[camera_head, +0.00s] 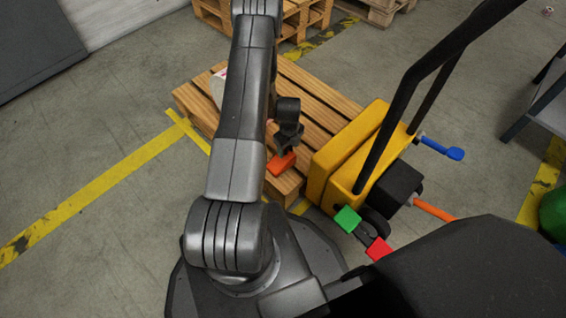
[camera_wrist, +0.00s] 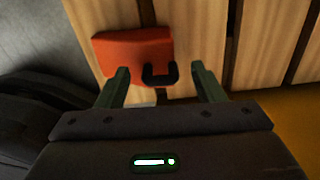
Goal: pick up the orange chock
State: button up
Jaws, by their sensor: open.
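The orange chock (camera_head: 281,164) lies on the near part of a wooden pallet (camera_head: 315,85), just left of the yellow machine. In the wrist view the orange chock (camera_wrist: 122,52) sits ahead of my gripper (camera_wrist: 160,80), mostly towards the left finger. A dark curved handle on the chock (camera_wrist: 160,76) shows between the two fingertips. My gripper is open with nothing held, and the fingers appear close to the chock. In the head view my gripper (camera_head: 284,150) is just above the chock and hides part of it. I cannot tell whether they touch.
A yellow machine (camera_head: 345,150) with a tall black handle stands right of the chock, with green and red blocks (camera_head: 347,219) at its front. A white box (camera_head: 218,86) is partly hidden behind my arm. Open floor with yellow tape (camera_head: 100,187) lies left.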

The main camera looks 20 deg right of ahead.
jog(key=shift+f, duration=0.1)
grip_shut()
dwell(0.3)
